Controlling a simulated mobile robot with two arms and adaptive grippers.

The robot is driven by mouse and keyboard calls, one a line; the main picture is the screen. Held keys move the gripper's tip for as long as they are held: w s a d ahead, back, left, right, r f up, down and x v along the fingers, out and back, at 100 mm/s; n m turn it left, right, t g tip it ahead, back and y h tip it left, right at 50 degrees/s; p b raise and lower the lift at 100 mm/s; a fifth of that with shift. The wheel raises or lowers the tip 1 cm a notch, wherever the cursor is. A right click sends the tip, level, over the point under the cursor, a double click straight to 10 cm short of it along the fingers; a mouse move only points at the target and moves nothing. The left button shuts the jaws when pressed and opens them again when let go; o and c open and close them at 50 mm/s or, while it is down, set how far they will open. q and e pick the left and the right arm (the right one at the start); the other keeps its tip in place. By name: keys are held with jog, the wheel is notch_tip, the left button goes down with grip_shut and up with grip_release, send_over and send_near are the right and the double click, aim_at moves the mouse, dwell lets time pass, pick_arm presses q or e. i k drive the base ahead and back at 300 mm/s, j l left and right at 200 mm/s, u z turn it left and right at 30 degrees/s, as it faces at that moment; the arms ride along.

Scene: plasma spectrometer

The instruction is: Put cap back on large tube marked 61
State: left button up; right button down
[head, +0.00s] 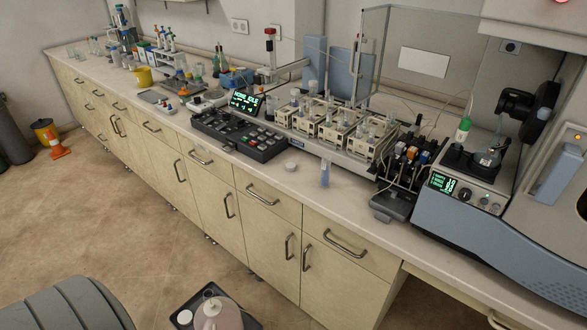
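A small translucent bluish tube (325,174) stands upright near the bench's front edge, in front of the racks. A white round cap-like piece (291,166) lies on the bench to its left, apart from it. Several tubes, some with pale tops, stand in cream racks (335,130) behind them. Markings are too small to read, so I cannot tell which tube is 61. Neither of my grippers is in view.
A black keypad unit (238,137) sits left of the white piece. A black pump block (400,165) and a blue-grey instrument (455,215) stand to the right. A clear panel rises behind the racks. A strip of bench front (300,180) is free.

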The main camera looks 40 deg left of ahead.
aim_at(325, 161)
jog(key=i+l+u, duration=0.15)
jog(key=i+u, duration=0.3)
jog(key=i+l+u, duration=0.4)
jog(key=j, duration=0.1)
